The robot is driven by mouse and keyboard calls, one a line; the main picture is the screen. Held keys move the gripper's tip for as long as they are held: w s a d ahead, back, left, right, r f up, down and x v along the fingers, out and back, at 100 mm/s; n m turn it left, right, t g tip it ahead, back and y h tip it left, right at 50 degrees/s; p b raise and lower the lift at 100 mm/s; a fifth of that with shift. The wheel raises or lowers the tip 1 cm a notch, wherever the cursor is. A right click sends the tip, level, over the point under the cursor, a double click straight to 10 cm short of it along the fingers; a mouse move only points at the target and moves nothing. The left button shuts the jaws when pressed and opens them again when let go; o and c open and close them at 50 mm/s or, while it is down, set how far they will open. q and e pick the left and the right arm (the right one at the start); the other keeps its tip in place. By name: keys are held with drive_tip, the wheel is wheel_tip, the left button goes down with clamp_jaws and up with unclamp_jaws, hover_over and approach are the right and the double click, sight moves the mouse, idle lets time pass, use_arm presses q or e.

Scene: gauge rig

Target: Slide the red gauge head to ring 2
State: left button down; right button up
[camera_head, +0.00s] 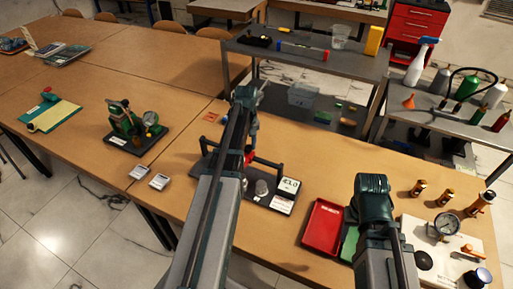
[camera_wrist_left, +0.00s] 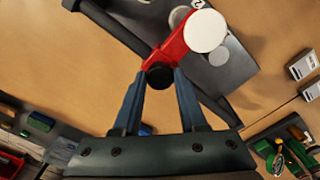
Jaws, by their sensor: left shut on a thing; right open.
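The red gauge head (camera_head: 248,155) is on the bar of the dark gauge rig (camera_head: 268,164). In the left wrist view the red gauge head (camera_wrist_left: 174,48) has a white round face and a dark knob. My left gripper (camera_head: 253,128) comes down over the rig. In the left wrist view its blue fingers (camera_wrist_left: 158,82) are shut on the dark knob. A small white label reading 2 (camera_wrist_left: 197,4) is just beyond the white face, at the top edge. My right gripper (camera_head: 370,188) is over the table beside the red tray; its open fingertips are hidden.
A red tray (camera_head: 323,228) lies right of the rig. A small display reading about 43.0 (camera_head: 290,185) is at the rig's right end. A white board with a dial gauge (camera_head: 446,225) is at the far right.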

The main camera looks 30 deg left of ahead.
use_arm(q)
drive_tip(key=shift+c, duration=2.2)
unclamp_jaws()
drive_tip(key=shift+r, duration=0.2)
wheel_tip(320, 180, up, 14)
drive_tip(key=p, duration=1.3)
drive_tip(key=shift+f+p, duration=0.25)
drive_tip(key=shift+p, duration=0.15)
